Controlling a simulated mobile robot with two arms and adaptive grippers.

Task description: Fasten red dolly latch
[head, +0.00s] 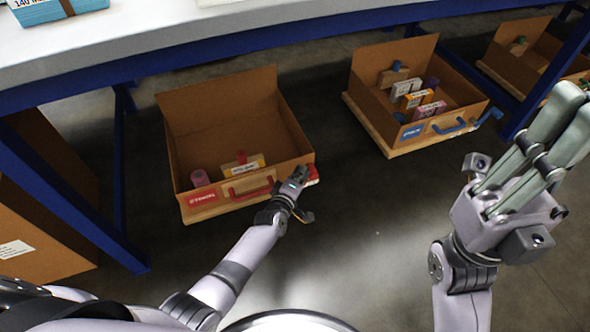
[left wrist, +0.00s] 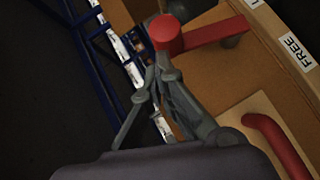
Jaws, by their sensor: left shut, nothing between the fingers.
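The red dolly latch (left wrist: 215,34) is a red lever with a round red knob (left wrist: 163,30), on the side of a cardboard box (head: 186,147). In the left wrist view the lever runs right from the knob, near a white label reading FREE (left wrist: 298,50). In the head view only a bit of red latch (head: 312,175) shows at the box's front right corner, partly hidden by my left gripper (head: 299,173). In the left wrist view my left gripper (left wrist: 163,67) is shut and empty, its tips just below the knob; contact is unclear. My right gripper (head: 578,98) is raised at the right, away from the boxes.
The box has a red handle (head: 250,188) and a few small items inside. A second box with a blue handle (head: 452,126) stands to the right, a third farther right. A blue-edged table (head: 200,55) overhangs them. A blue leg (head: 120,190) stands left. Floor between the boxes is clear.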

